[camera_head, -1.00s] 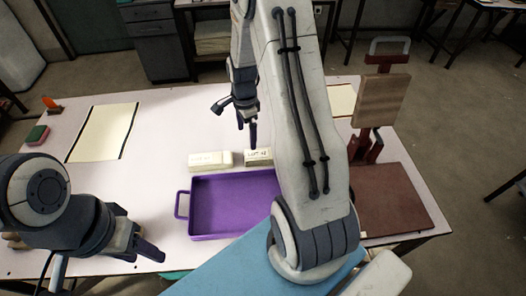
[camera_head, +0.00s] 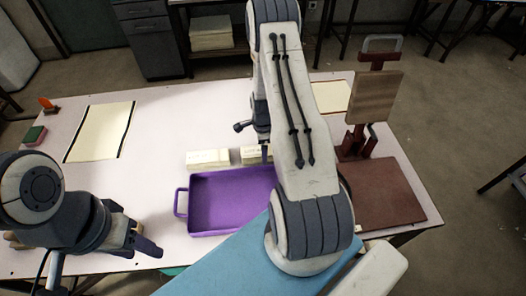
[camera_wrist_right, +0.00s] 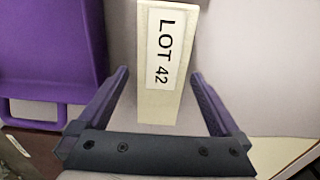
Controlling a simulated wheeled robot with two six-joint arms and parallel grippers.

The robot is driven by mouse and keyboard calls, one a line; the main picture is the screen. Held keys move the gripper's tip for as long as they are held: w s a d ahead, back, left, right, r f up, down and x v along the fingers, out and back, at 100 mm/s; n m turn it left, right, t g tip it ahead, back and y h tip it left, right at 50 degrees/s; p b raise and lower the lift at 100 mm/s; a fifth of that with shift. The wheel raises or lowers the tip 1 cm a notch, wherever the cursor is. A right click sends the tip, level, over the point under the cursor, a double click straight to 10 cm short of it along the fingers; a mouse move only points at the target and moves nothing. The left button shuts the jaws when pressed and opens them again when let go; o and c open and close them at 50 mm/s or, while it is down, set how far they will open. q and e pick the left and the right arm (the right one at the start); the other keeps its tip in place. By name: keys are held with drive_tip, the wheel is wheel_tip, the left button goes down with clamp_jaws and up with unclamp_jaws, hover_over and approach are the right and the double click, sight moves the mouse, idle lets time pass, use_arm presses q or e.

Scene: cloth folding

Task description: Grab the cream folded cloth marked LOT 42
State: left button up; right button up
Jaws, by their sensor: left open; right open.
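The cream folded cloth (camera_head: 249,157) with the LOT 42 label lies on the table behind the purple tray, partly hidden by my right arm in the head view. In the right wrist view the cloth (camera_wrist_right: 148,108) and its white label show clearly. My right gripper (camera_wrist_right: 160,75) is open, with one finger on each side of the cloth and a visible gap to both. In the head view my right gripper (camera_head: 265,149) is largely hidden behind its arm. My left gripper (camera_head: 148,236) is open and empty at the front left.
Another cream folded cloth (camera_head: 208,159) lies just left of the marked one. The purple tray (camera_head: 182,203) stands in front of both. A brown board (camera_head: 385,195) and a wooden stand (camera_head: 374,98) are at the right. A cream sheet (camera_head: 100,132) and a sponge (camera_head: 35,135) lie left.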

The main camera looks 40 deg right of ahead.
drive_tip(key=shift+f, duration=0.5)
drive_tip(key=c, duration=1.4)
